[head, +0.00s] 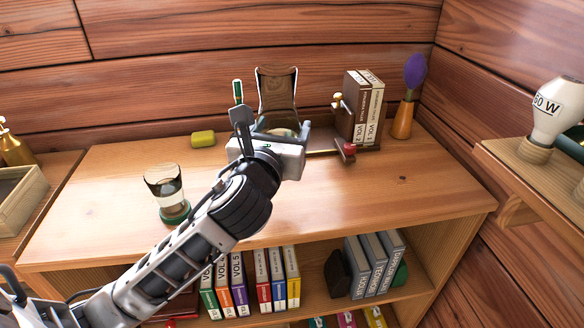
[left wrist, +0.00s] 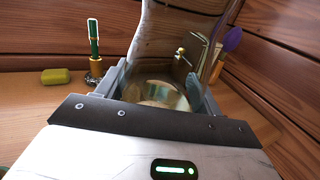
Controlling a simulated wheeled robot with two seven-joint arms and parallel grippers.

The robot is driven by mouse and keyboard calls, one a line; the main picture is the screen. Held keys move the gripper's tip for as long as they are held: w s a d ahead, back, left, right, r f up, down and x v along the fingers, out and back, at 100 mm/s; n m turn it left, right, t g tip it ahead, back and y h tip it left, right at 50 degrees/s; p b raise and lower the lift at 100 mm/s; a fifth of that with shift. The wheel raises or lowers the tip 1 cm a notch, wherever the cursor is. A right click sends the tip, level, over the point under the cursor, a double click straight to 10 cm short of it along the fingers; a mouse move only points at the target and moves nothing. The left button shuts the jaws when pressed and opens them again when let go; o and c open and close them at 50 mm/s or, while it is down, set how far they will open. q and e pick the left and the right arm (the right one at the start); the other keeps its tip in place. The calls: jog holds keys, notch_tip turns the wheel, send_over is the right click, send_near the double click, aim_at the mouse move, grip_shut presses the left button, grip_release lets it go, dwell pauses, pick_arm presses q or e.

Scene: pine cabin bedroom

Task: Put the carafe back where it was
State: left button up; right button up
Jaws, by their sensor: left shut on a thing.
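The carafe (head: 277,88) is clear glass with a flared top, and it stands upright at the back of the wooden cabinet top (head: 330,204). My left gripper (head: 277,128) is shut on its lower part, reaching in from the front. In the left wrist view the carafe (left wrist: 175,42) rises between the two grey fingers, and its round lower part shows between them. The gripper and wrist hide its base in the head view, so I cannot tell whether it touches the wood. My right gripper is not in view.
A yellow-green block (head: 203,139) and a green upright stick (head: 238,92) are left of the carafe. Books (head: 366,108) and an orange vase (head: 402,120) stand right. The front-right top is clear.

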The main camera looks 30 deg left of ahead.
pick_arm(q)
jog(key=w+f+b, duration=0.1)
jog(key=f, duration=0.2)
jog(key=w+f+b, duration=0.1)
jog(key=w+f, duration=0.1)
jog(key=w+f+b, duration=0.1)
jog(key=f, duration=0.2)
jog(key=shift+w+f, duration=0.25)
jog(key=shift+f, duration=0.1)
jog(key=shift+a+r, duration=0.1)
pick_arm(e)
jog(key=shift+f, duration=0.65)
pick_arm(q)
jog(key=o, duration=1.5)
jog(key=shift+f, duration=0.25)
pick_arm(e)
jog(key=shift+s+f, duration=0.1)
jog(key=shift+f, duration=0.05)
